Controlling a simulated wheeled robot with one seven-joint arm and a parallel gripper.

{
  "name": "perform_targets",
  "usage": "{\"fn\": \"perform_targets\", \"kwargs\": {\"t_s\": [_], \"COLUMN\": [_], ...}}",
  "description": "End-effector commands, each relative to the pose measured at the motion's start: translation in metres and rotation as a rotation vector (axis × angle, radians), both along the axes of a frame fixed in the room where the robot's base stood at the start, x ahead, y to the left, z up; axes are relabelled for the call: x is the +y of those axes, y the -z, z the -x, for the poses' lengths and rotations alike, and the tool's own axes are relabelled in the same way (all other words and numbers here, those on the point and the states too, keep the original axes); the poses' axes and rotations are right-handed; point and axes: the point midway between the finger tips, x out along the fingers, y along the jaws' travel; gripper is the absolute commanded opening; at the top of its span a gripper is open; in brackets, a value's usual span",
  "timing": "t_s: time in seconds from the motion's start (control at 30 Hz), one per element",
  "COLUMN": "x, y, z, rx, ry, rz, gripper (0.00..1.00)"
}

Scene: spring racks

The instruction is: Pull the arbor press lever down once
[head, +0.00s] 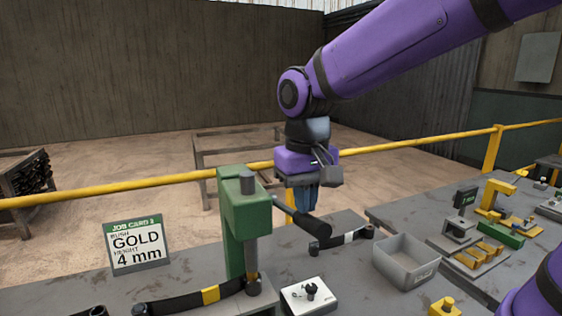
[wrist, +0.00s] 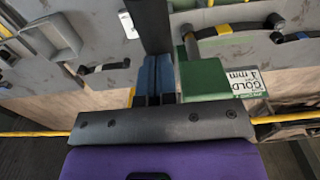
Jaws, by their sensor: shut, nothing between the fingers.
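The green arbor press (head: 232,225) stands on the bench in the head view, and its green top also shows in the wrist view (wrist: 203,82). Its dark lever (head: 297,214) slopes down to the right from the press head and ends in a thick black grip. My gripper (head: 305,207) points down at the lever, with its blue fingers shut and empty. In the wrist view the fingers (wrist: 154,78) are together beside the press top, with the dark lever (wrist: 151,25) just beyond their tips. I cannot tell whether they touch it.
A dark leaf strip with a yellow band (head: 211,295) lies at the press foot. A white block (head: 308,298), a dark strip with a white band (head: 349,238) and an empty grey bin (head: 406,263) are to the right. A job card (head: 137,245) stands left. A yellow rail (head: 110,187) runs behind.

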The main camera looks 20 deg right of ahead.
Motion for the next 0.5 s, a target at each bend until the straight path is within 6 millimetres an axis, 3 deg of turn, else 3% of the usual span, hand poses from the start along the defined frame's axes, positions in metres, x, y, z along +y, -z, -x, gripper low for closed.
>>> {"fn": "perform_targets", "kwargs": {"t_s": [0.27, 0.5], "x": [0.000, 0.000], "y": [0.002, 0.016], "z": [0.000, 0.002], "rx": [0.003, 0.004], "ry": [0.000, 0.000], "rz": [0.001, 0.001], "gripper": [0.00, 0.00]}}
